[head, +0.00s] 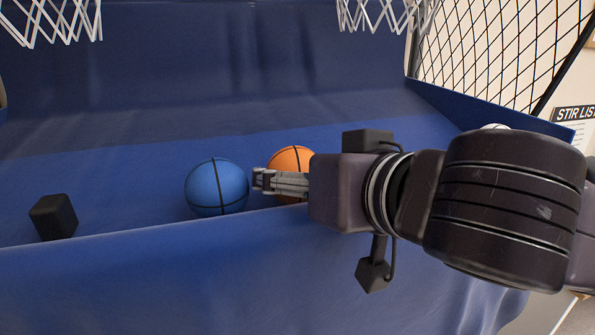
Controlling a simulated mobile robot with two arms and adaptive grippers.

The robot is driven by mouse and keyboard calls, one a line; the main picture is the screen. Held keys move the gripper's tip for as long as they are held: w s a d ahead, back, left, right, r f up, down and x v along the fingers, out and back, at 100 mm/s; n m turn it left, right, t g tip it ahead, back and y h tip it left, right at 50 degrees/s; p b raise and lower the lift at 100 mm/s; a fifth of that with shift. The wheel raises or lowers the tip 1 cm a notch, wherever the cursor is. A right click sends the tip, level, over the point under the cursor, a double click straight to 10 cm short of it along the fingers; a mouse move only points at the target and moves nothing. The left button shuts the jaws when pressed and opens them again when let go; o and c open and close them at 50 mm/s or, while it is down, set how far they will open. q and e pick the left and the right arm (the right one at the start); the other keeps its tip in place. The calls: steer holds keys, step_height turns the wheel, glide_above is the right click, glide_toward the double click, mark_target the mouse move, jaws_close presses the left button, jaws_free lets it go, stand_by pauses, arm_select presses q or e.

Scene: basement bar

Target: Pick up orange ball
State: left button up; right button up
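The orange ball (290,158) with dark seams rests in the blue arcade trough, near its front lip. My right gripper (258,181) comes in from the right, and its fingers lie in front of the ball's lower part. The fingertips point left, toward a blue ball (217,187) just left of the orange one. The finger gap is small and seen from the side, so I cannot tell whether the gripper is open or shut. The lower and right parts of the orange ball are hidden behind my gripper and wrist. My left gripper is not in view.
A black block (54,217) sits at the trough's left. The blue front wall (150,285) rises before the balls. A whitish ball (495,127) shows partly behind my arm at right. Nets hang above (65,18). A black mesh side (490,50) stands at right.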

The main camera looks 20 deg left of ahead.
steer(key=c, duration=0.8)
steer(key=shift+r, duration=0.15)
